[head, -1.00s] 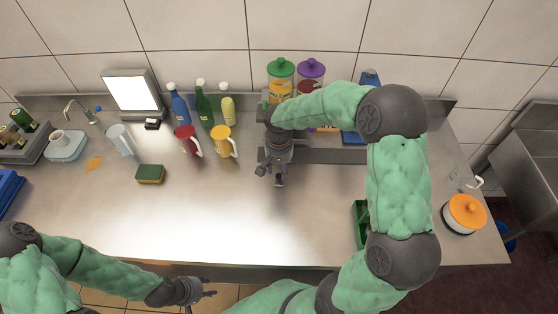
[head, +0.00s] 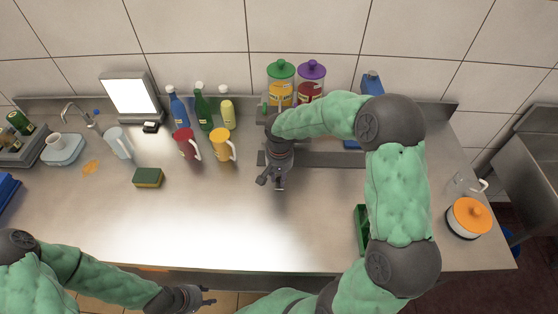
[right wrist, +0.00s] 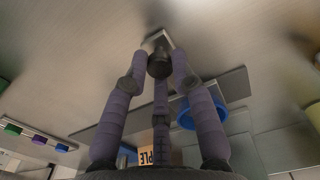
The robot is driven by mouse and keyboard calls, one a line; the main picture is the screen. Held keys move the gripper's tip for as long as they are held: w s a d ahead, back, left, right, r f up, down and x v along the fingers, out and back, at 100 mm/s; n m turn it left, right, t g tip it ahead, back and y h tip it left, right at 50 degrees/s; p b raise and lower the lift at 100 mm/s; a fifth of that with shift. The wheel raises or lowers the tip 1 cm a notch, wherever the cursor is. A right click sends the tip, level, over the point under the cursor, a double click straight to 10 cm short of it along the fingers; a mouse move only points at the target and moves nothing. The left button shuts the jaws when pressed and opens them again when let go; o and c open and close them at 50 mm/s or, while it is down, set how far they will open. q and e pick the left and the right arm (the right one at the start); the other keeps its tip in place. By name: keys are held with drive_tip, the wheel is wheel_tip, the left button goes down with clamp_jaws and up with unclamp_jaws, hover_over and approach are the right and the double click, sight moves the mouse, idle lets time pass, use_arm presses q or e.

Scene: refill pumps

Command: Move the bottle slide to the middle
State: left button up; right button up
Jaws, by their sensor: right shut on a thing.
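A long dark grey rail (head: 325,159) lies on the steel counter, running right from my right gripper; the robot arm hides part of it. In the right wrist view the rail (right wrist: 228,88) crosses behind the fingers. My right gripper (head: 274,183) points down at the rail's left end. In the right wrist view its fingers (right wrist: 160,68) close around a small dark knob (right wrist: 160,62), which looks like the slide's handle. A blue ring (right wrist: 203,113) shows beside the right finger. The slide's body is mostly hidden. My left gripper (head: 205,300) is at the front edge, too small to read.
Jars with green (head: 281,69) and purple (head: 312,69) lids stand behind the rail. Red (head: 186,143) and yellow (head: 221,146) mugs stand left of my right gripper. A green holder (head: 361,230) lies under my right arm. The front middle counter is clear.

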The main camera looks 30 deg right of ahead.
drive_tip(key=shift+s+d+p, duration=0.2)
drive_tip(key=shift+s+d, duration=1.45)
drive_tip(key=shift+d, duration=1.05)
drive_tip(key=shift+s+d+p, duration=0.15)
drive_tip(key=shift+s+d, duration=1.55)
drive_tip(key=shift+d, duration=0.95)
drive_tip(key=shift+s+d+p, duration=0.2)
drive_tip(key=shift+s+d, duration=1.45)
drive_tip(key=shift+d, duration=1.05)
drive_tip(key=o, duration=1)
wheel_tip(320, 180, up, 12)
